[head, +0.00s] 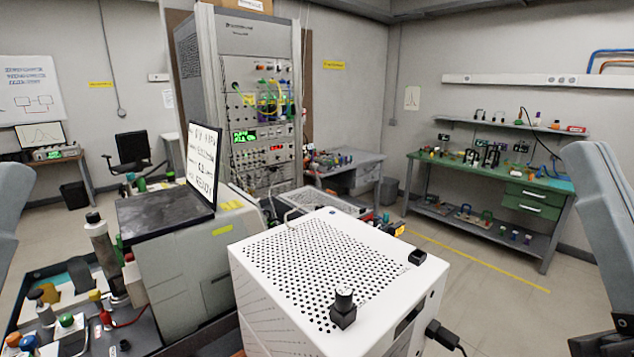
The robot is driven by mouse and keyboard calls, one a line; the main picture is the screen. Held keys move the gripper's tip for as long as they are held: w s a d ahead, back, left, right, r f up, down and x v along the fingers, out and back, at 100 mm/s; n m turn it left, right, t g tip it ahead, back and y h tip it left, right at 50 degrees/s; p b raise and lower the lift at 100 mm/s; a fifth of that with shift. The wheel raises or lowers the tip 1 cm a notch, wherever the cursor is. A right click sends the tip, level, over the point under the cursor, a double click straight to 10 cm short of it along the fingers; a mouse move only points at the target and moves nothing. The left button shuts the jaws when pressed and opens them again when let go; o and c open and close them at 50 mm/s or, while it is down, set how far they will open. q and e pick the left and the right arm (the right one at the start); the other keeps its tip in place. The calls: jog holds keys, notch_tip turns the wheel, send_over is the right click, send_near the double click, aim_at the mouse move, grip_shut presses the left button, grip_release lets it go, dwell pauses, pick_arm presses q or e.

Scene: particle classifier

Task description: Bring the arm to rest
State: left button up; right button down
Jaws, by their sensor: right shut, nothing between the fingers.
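My right arm comes in at the right edge of the head view as a large grey link. A dark part of my right gripper (592,345) shows low in the bottom right corner, cut off by the frame. It is shut with nothing held, and it is apart from the white perforated box (262,280) in the front middle. My left arm shows only as a grey link at the left edge. My left gripper is out of view.
A grey unit with a tilted screen (202,165) stands left of the box. A tray (140,338) with bottles lies at the lower left. A tall instrument rack (243,45) stands behind. A green workbench (545,183) is at the right, with open floor (500,318) before it.

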pick_arm(q)
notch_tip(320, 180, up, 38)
jog(key=p, duration=3.7)
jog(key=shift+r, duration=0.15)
pick_arm(e)
notch_tip(320, 180, up, 38)
jog(key=a+y, duration=0.1)
jog(key=y, duration=0.1)
jog(key=shift+s+a+n, duration=0.15)
jog(key=shift+s+n, duration=0.05)
jog(key=shift+n, duration=0.2)
